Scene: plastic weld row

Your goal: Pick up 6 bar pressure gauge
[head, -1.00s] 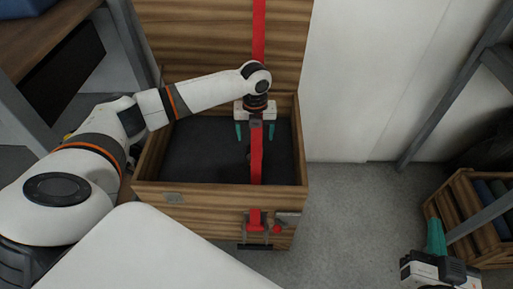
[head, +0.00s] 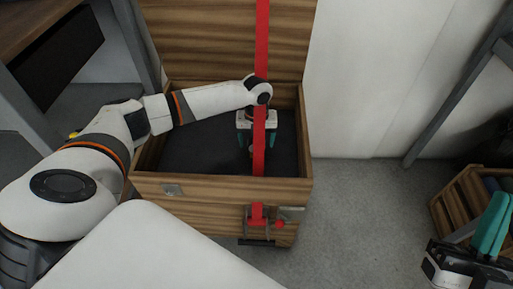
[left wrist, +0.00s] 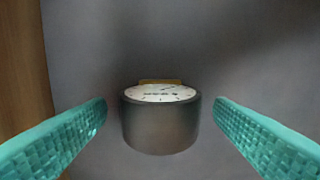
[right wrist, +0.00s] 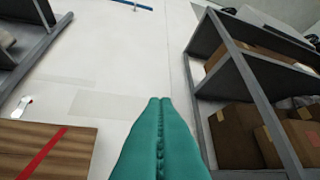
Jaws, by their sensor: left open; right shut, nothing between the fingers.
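The pressure gauge (left wrist: 160,122) shows in the left wrist view as a dark grey cylinder with a white dial, on the dark floor of the wooden chest. My left gripper (left wrist: 160,125) is open, with one teal finger on each side of the gauge and a gap to it on both sides. In the head view my left gripper (head: 258,138) is down inside the chest, partly behind the red strap; the gauge is mostly hidden there. My right gripper (head: 490,225) is shut and empty at the lower right, and its closed fingers show in the right wrist view (right wrist: 160,140).
The open wooden chest (head: 215,190) has a red strap (head: 259,150) running down its lid and across its opening. Its side wall (left wrist: 22,80) is left of the gauge. A wooden crate (head: 450,215) stands at the right. Shelves with boxes (right wrist: 240,135) show in the right wrist view.

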